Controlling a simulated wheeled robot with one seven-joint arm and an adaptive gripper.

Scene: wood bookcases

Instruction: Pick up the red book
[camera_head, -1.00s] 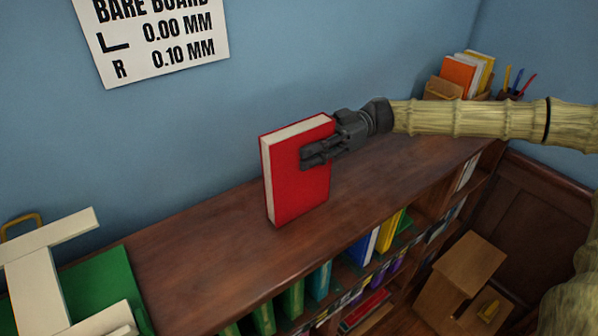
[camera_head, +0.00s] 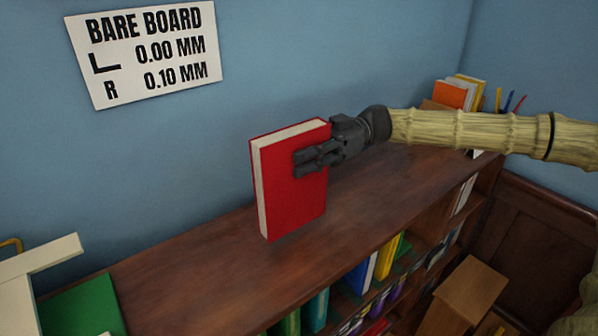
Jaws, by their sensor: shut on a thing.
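The red book (camera_head: 292,203) is upright with its front cover facing me and its pale page edges showing along the top and left. My gripper (camera_head: 308,164) reaches in from the right and is shut on the book's upper right part, with dark fingers across the front cover. The finger behind the book is hidden. The book is over the brown top of the bookcase (camera_head: 170,275). Its lower edge looks close to the wood, and I cannot tell for sure whether there is a gap.
A blue wall with a sign (camera_head: 145,52) stands behind. A green board with cream pieces (camera_head: 40,262) lies at the left. An orange book (camera_head: 452,95) and a pen holder are at the far right. Books fill the shelves below, and a wooden step (camera_head: 468,290) stands on the right.

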